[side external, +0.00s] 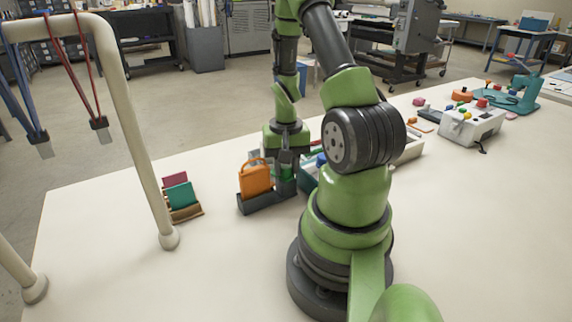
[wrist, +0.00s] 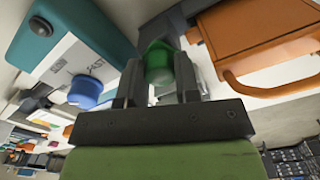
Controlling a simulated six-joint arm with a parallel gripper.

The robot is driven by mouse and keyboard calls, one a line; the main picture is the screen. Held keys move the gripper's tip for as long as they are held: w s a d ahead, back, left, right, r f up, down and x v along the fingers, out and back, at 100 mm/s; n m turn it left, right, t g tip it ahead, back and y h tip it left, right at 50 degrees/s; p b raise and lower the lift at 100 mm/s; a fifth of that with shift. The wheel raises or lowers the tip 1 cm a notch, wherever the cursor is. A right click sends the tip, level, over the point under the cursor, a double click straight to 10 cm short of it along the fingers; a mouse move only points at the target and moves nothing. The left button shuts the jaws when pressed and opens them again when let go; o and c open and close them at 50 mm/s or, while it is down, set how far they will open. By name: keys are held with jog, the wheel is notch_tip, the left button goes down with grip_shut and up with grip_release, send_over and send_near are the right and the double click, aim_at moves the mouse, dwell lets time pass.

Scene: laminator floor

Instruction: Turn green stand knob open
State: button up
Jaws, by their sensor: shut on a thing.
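The green knob (wrist: 158,66) is between the two fingers of my gripper (wrist: 159,78) in the wrist view, and the fingers are shut on it. In the side external view my gripper (side external: 287,163) points down beside the orange handled piece (side external: 255,179), and a bit of green shows between its fingers. The dark stand (side external: 262,203) lies under and around these. The fingers cover the knob's sides, and I cannot tell how far it is turned.
A teal and white unit with a blue knob (wrist: 86,91) sits left of my gripper in the wrist view. The orange piece (wrist: 255,40) is close on the right. A small rack of colored cards (side external: 181,197) and a beige frame (side external: 140,130) stand left; the front table is clear.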

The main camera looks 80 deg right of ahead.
aim_at(286, 166)
jog(key=shift+m, duration=2.3)
jog(key=o, duration=0.9)
jog(key=shift+o, duration=0.2)
jog(key=shift+r, duration=0.1)
notch_tip(286, 166, up, 10)
